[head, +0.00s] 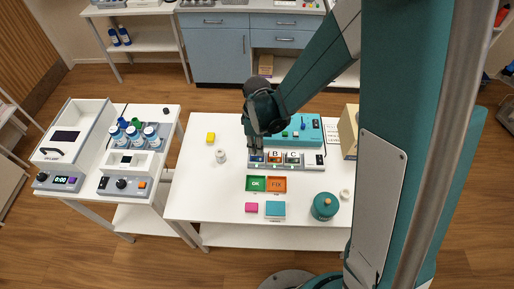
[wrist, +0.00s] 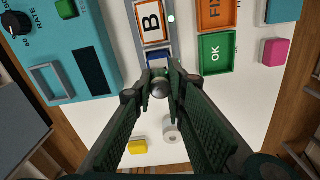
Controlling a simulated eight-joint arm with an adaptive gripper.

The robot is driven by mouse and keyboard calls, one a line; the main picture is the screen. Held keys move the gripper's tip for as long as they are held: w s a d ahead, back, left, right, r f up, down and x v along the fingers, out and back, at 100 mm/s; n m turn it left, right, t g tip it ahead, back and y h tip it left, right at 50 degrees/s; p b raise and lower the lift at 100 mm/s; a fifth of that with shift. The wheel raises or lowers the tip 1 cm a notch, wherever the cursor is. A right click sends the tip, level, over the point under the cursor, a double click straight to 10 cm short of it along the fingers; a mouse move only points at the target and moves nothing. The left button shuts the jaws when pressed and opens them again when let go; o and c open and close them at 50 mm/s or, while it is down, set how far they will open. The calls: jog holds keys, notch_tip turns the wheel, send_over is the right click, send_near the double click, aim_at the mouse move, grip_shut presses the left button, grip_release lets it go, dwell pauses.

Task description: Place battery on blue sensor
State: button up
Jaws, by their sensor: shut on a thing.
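My gripper (wrist: 160,85) is shut on a small grey, round-ended thing, which looks like the battery (wrist: 160,90); the fingers hide much of it. The blue sensor (wrist: 156,52) sits in the leftmost slot of a grey rack, beside the orange-framed B block (wrist: 152,22). In the wrist view the fingertips and battery overlap the blue sensor's near edge; I cannot tell whether they touch. In the head view my gripper (head: 256,148) points down over the blue sensor (head: 257,159), at the rack's left end.
A teal machine (head: 308,129) stands behind the rack. Green OK (head: 256,184) and orange FIX (head: 277,185) trays lie in front. A white roll (head: 221,156) and yellow block (head: 211,137) are at left. A teal pot (head: 324,206) stands front right. The table's front left is clear.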

jog(key=shift+f, duration=0.35)
jog(key=shift+f, duration=0.15)
jog(key=o, duration=0.9)
jog(key=shift+r, duration=0.25)
notch_tip(320, 180, up, 12)
jog(key=shift+p, duration=0.4)
dwell(0.7)
